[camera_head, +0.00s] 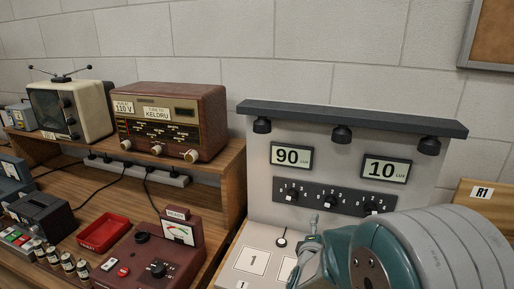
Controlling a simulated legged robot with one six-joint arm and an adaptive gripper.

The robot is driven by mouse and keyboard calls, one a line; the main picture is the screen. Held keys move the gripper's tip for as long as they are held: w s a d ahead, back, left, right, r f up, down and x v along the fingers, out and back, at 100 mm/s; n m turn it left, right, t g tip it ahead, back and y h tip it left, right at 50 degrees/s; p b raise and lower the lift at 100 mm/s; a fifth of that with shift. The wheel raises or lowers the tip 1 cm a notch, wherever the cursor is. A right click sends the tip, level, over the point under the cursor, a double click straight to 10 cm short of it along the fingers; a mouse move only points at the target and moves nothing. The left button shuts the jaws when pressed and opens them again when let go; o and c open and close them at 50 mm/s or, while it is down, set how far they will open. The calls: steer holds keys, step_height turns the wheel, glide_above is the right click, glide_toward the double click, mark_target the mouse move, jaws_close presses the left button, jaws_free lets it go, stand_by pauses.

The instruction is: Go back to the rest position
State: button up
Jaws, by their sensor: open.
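My arm shows at the lower right, with a large grey and teal joint close to the camera. My gripper (312,232) is a small grey-green part left of that joint, in front of the light-meter panel. It is open, and I see nothing held in it. Much of it is hidden by the arm or cut off by the bottom edge.
A grey panel (260,195) with lamps, two displays reading 90 and 10, and knobs stands behind my arm. On the left, a wooden bench holds a radio (170,120), a small television (68,112), a red tray (83,244) and a maroon meter box (150,255).

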steer(key=s+a+r+m+g+y, duration=0.4)
steer(key=s+a+r+m+y, duration=0.25)
steer(key=s+m, duration=0.2)
steer(key=s+m+g, duration=0.5)
steer(key=s+m, duration=0.4)
steer(key=s, duration=0.9)
steer(key=shift+s+d+g+y, duration=0.35)
steer(key=shift+g, duration=0.05)
